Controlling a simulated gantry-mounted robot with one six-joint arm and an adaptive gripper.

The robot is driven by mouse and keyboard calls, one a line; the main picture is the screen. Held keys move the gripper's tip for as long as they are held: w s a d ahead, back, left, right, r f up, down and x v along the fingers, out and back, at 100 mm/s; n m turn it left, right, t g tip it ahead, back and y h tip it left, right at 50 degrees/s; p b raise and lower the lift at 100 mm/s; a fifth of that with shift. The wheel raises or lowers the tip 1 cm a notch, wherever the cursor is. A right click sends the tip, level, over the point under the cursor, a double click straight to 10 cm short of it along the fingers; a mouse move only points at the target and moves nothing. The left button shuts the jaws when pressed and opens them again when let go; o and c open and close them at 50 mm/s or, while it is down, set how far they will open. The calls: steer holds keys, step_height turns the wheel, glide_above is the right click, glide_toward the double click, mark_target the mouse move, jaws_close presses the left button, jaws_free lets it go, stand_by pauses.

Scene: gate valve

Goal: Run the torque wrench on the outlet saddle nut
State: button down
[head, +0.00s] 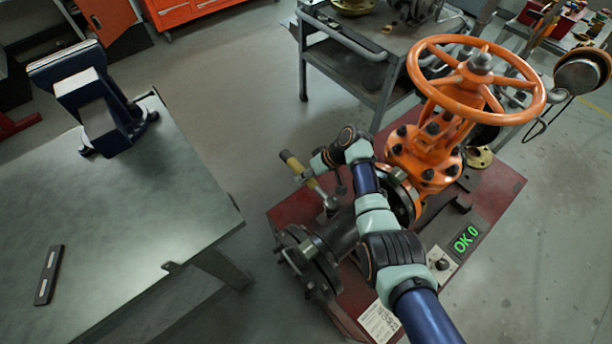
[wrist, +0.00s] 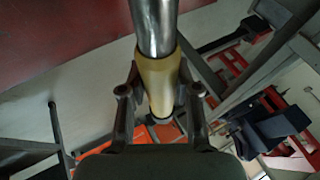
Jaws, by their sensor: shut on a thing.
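My gripper (head: 312,174) is shut on the yellow grip of the torque wrench (head: 293,163), beside the valve's pipe (head: 338,232). In the wrist view, the yellow grip (wrist: 158,82) lies between both fingers, and the wrench's bright metal shaft (wrist: 153,25) runs out of the top of the picture. In the head view the wrench slants down to the right, toward metal fittings (head: 330,204) on top of the pipe. The outlet saddle nut cannot be made out clearly there, and I cannot tell whether the wrench is seated on it.
The orange gate valve (head: 430,150) with its handwheel (head: 412,62) stands right of my arm on a red base (head: 500,185). A display (head: 466,239) reads "OK 0" in green. A grey workbench (head: 150,210) bears a vise (head: 100,105). A cart (head: 350,62) stands behind.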

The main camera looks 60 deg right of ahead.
steer(key=shift+f+b, duration=1.4)
steer(key=shift+f, duration=0.15)
steer(key=shift+f+b, duration=0.55)
steer(key=shift+f, duration=0.1)
stand_by(1.2)
steer(key=shift+r, duration=0.35)
stand_by(1.3)
